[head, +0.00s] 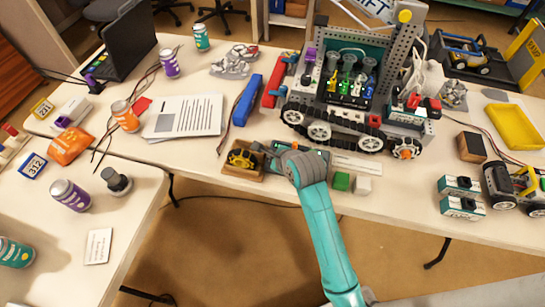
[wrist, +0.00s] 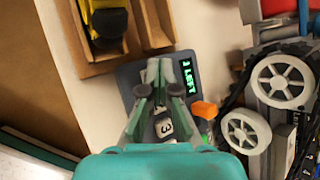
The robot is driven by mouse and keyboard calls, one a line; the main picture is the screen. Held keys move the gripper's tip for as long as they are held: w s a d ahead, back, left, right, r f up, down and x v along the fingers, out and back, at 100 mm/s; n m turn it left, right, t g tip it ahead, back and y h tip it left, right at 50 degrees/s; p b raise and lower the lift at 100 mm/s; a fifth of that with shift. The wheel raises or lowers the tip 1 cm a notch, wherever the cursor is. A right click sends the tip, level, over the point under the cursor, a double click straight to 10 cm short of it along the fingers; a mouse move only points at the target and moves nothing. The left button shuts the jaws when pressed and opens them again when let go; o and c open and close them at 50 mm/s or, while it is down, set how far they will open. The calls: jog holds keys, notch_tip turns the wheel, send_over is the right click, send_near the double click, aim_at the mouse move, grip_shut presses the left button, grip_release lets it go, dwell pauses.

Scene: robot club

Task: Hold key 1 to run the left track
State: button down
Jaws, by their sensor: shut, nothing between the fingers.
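A dark grey keypad (wrist: 130,76) lies on the table in the wrist view. Its small display (wrist: 190,75) is lit green and shows the word LEFT. A key marked 3 (wrist: 164,129) shows below my fingers. My gripper (wrist: 161,68) is shut and empty, its fingertips pointing down over the keypad's far part; they hide the key beneath them. I cannot tell whether they touch it. In the head view the keypad (head: 318,156) is partly covered by my wrist. The tracked robot (head: 345,95) stands behind it; its track (head: 335,128) faces me.
A cardboard tray (head: 229,171) with a yellow motor (head: 242,158) sits close left of the keypad. A green block (head: 341,181) and a white block (head: 362,185) lie to its right. A blue bar (head: 246,99) and papers (head: 184,116) lie further left. The table's front edge is close.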

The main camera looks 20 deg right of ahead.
jog(key=shift+r, duration=0.8)
jog(key=shift+r, duration=0.1)
jog(key=shift+r, duration=2.4)
jog(key=s+f+n, duration=0.1)
jog(key=s+f, duration=0.1)
jog(key=s+f+n, duration=0.2)
jog(key=s, duration=0.1)
jog(key=s+f+n+t, duration=0.1)
jog(key=s+f+n, duration=0.1)
jog(key=s, duration=0.1)
jog(key=shift+s+f, duration=0.1)
jog(key=shift+f, duration=0.15)
jog(key=s+n+t+h, duration=0.1)
jog(key=s+n+t, duration=0.2)
jog(key=s+n, duration=1.55)
jog(key=s+r+n, duration=0.1)
jog(key=s+r, duration=0.2)
jog(key=s, duration=0.5)
jog(key=s+r+n+t, duration=0.1)
jog(key=s+r, duration=0.3)
jog(key=s, duration=0.4)
jog(key=shift+t, duration=0.3)
